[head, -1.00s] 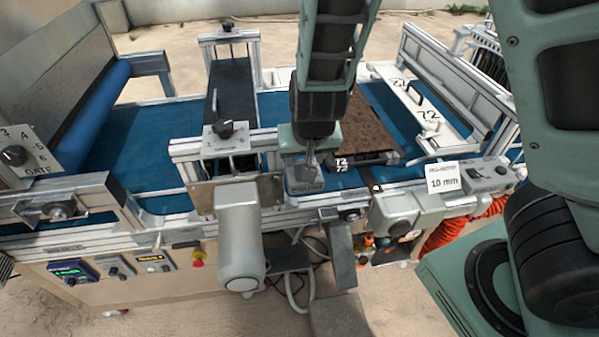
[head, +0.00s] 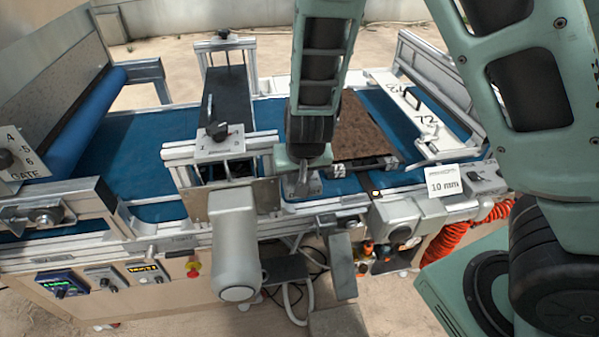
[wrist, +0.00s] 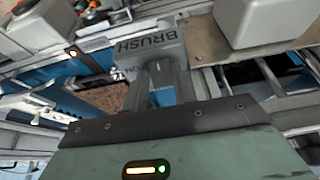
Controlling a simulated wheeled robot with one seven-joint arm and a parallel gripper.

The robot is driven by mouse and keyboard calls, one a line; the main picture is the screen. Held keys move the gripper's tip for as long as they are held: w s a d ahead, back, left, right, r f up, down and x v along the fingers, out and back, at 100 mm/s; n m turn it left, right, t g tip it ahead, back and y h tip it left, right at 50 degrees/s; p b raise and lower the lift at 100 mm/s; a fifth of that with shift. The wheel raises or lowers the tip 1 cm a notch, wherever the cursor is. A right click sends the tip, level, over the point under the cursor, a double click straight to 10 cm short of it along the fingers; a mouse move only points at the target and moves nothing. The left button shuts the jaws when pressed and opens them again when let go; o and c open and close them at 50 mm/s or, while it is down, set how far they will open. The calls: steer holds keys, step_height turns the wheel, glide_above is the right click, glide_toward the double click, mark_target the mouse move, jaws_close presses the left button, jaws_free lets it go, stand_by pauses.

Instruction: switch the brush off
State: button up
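A grey box lettered BRUSH (wrist: 150,42) fills the upper middle of the wrist view. My gripper (wrist: 160,72) reaches up to it, its two grey fingers close against or just in front of the box. The fingertips overlap the box, so any switch lever or knob there is hidden, and contact is unclear. In the head view my gripper (head: 301,186) points down at a small light plate on the machine's near rail, right of the grey motor housing (head: 235,250). Whether the fingers are shut on something cannot be made out.
The blue conveyor belt (head: 150,150) runs across the machine. The dial post (head: 217,135) stands to the left, and a 10 mm card (head: 443,181) to the right. Control panels (head: 100,278) sit below left.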

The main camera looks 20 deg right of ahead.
steer(key=shift+w+r+g+p, duration=0.1)
steer(key=shift+r+g+p, duration=0.25)
steer(key=shift+p, duration=0.75)
steer(key=shift+c, duration=0.2)
steer(key=p, duration=0.1)
steer(key=g+p, duration=0.1)
steer(key=shift+w+d+r+p, duration=0.1)
steer(key=shift+w+r+p, duration=0.05)
steer(key=shift+w+p, duration=0.15)
steer(key=shift+w+g+y+p, duration=0.2)
steer(key=shift+g+y+p, duration=0.1)
steer(key=shift+g+p, duration=0.75)
steer(key=shift+o, duration=0.2)
steer(key=shift+w+f+g+p, duration=0.15)
steer(key=shift+f+g+p, duration=0.1)
steer(key=shift+g+p, duration=0.35)
steer(key=shift+c, duration=0.2)
steer(key=o, duration=1)
